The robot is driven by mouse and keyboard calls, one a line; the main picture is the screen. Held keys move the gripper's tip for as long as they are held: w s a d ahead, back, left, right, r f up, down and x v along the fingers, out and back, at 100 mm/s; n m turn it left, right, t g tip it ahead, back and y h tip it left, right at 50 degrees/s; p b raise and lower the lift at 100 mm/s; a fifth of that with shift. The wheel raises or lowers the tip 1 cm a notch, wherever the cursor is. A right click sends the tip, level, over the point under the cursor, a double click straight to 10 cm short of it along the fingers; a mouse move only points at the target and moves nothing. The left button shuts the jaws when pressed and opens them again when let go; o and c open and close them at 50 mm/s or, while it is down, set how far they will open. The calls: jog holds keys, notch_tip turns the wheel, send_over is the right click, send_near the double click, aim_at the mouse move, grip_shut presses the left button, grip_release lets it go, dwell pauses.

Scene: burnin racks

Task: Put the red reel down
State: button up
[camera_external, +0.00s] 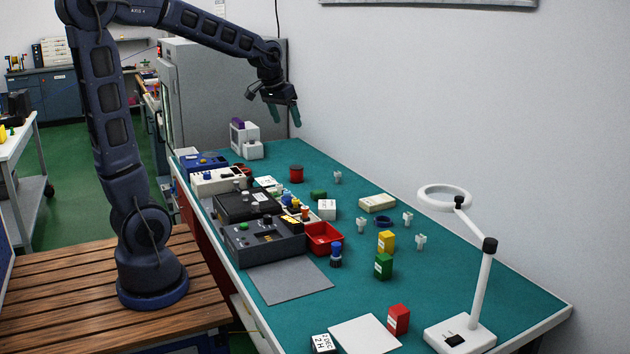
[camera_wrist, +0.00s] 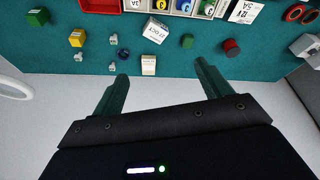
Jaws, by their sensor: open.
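The red reel (camera_external: 296,174) stands on the green bench mat at the far half of the bench, clear of my gripper. It also shows in the wrist view (camera_wrist: 231,47), to the right of my fingers and beyond their tips. My gripper (camera_external: 284,114) hangs above the far part of the bench, well above the reel. In the wrist view my gripper (camera_wrist: 160,75) has its two green fingers wide apart, with nothing between them.
A white device (camera_external: 246,140) stands at the far end. Black instrument boxes (camera_external: 262,240) and a red bin (camera_external: 323,238) line the left side. Small white parts, yellow and green blocks (camera_external: 384,266) are scattered mid-bench. A magnifier lamp (camera_external: 475,290) stands front right. A wall runs along the right.

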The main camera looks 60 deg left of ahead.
jog(key=s+d+m, duration=0.1)
jog(key=s+d, duration=0.3)
jog(key=s, duration=0.3)
jog(key=s+d+f+m, duration=0.1)
jog(key=s+d, duration=0.4)
jog(key=s, duration=0.3)
jog(key=s+d+m, duration=0.1)
jog(key=s+d, duration=0.3)
jog(key=s, duration=0.4)
jog(key=shift+d+f+m+t+h, duration=0.3)
jog(key=shift+d+m+t+h, duration=0.05)
jog(key=shift+m+t+h, duration=0.05)
